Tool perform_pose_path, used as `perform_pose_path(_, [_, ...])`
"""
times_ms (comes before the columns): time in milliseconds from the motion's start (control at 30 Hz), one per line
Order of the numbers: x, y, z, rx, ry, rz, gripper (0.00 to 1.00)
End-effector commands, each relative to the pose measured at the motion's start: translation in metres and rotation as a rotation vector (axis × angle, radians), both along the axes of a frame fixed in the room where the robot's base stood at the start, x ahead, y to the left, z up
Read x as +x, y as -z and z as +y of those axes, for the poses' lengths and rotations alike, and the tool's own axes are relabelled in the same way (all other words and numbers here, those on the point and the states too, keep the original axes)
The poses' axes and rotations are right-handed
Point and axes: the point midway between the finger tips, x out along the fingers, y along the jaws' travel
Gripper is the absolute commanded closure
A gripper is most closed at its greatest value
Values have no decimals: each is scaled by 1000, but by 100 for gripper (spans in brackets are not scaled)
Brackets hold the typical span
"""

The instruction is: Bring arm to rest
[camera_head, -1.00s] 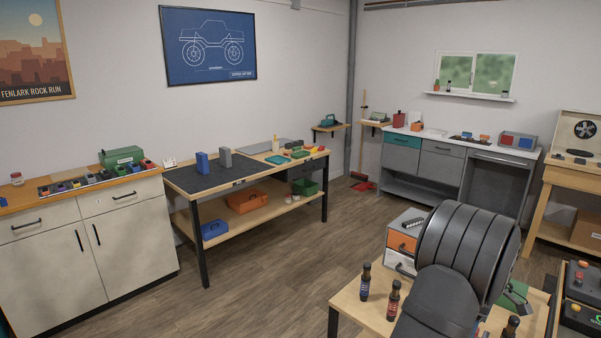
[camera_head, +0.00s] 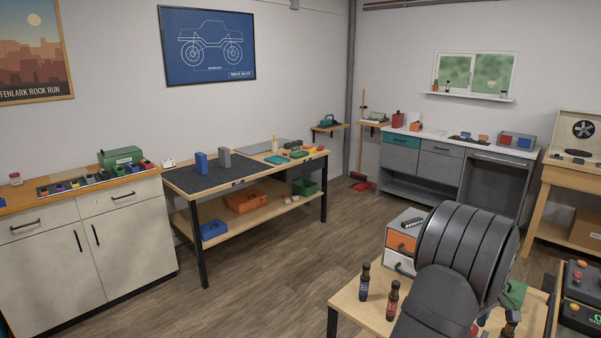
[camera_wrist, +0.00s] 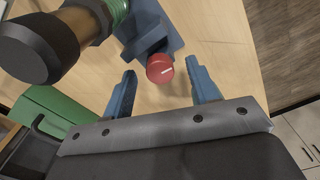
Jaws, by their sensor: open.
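My gripper (camera_wrist: 160,72) shows in the wrist view with its two blue fingers spread apart. A round red cap or knob (camera_wrist: 160,68) appears between the fingertips, with a visible gap on each side. It sits at a blue fixture (camera_wrist: 150,30) on a light wooden tabletop (camera_wrist: 225,35). A dark bottle-like object (camera_wrist: 35,48) with a brownish body lies across the upper left of the wrist view. In the head view my dark arm hides my gripper and much of the bench (camera_head: 349,300).
Two dark bottles (camera_head: 364,282) (camera_head: 392,301) stand on the bench's left part. A grey drawer unit (camera_head: 399,255) with an orange drawer stands behind them. A control box (camera_head: 578,305) is at the right edge. Another workbench (camera_head: 250,172) stands at the back left. Open floor (camera_head: 265,270) lies between.

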Motion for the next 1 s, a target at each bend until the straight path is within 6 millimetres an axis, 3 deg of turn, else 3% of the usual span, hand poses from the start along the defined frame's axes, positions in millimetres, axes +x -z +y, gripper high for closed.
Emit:
perform_pose_path(467, [0, 0, 0, 0, 394, 0, 46])
perform_pose_path(800, [0, -63, 0, -2, 415, -2, 46])
perform_pose_path(1000, [0, -84, 0, -2, 414, -1, 46])
